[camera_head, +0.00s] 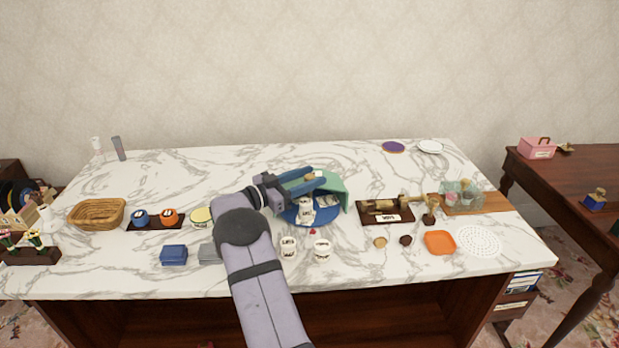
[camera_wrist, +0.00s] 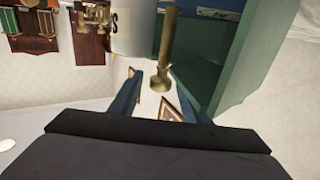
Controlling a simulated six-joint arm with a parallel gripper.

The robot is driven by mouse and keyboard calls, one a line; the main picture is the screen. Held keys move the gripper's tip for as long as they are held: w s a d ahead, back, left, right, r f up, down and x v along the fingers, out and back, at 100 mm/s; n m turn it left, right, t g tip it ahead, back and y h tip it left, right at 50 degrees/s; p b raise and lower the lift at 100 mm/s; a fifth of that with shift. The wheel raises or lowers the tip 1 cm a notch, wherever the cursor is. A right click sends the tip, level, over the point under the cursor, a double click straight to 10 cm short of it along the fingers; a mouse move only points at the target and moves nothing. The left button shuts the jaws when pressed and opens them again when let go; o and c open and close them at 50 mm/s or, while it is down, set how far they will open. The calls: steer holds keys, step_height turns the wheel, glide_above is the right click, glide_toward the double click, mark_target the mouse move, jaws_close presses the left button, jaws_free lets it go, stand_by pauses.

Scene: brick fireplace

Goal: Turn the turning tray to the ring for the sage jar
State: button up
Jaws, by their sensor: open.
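The turning tray (camera_head: 296,220) is a blue disc at the middle of the marble table, with a green curved cover (camera_head: 335,187) over its back right part. A white jar (camera_head: 306,203) with dark lettering stands on it; its label is too small to read. My gripper (camera_head: 318,178) is open above the back of the tray, beside the cover. In the wrist view a brass post with a rounded end (camera_wrist: 161,80) shows between my two fingers (camera_wrist: 158,92); I cannot tell whether they touch it. The green cover (camera_wrist: 229,65) is close on the right there.
A dark board with brass parts (camera_head: 385,212) is to the right. A blue box (camera_head: 174,254) is at the left front. The back of the table is mostly clear.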

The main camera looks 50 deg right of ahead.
steer(key=shift+b+v, duration=0.45)
steer(key=shift+v, duration=3.1)
steer(key=shift+r, duration=0.1)
steer(key=w+d+r+n+t+h+p, duration=0.25)
steer(key=d+r+n+t+p, duration=0.25)
steer(key=d+r+n+t, duration=0.95)
steer(key=s+a+f+n+t+y, duration=0.1)
steer(key=s+a+f+t+y, duration=0.1)
steer(key=f+y, duration=0.3)
steer(key=s+a+f+n+t+y, duration=0.1)
steer(key=s+a+f+t+y, duration=0.2)
steer(key=f+y, duration=0.1)
steer(key=s+a+f+n+t+y+p, duration=0.1)
steer(key=s+a+f+t+y, duration=0.2)
steer(key=f+y, duration=0.2)
steer(key=shift+a+f+n+y, duration=0.15)
steer(key=shift+f+n+y, duration=0.1)
steer(key=shift+f+y, duration=0.15)
steer(key=shift+p+x, duration=0.7)
steer(key=shift+x, duration=3.05)
steer(key=shift+a, duration=0.1)
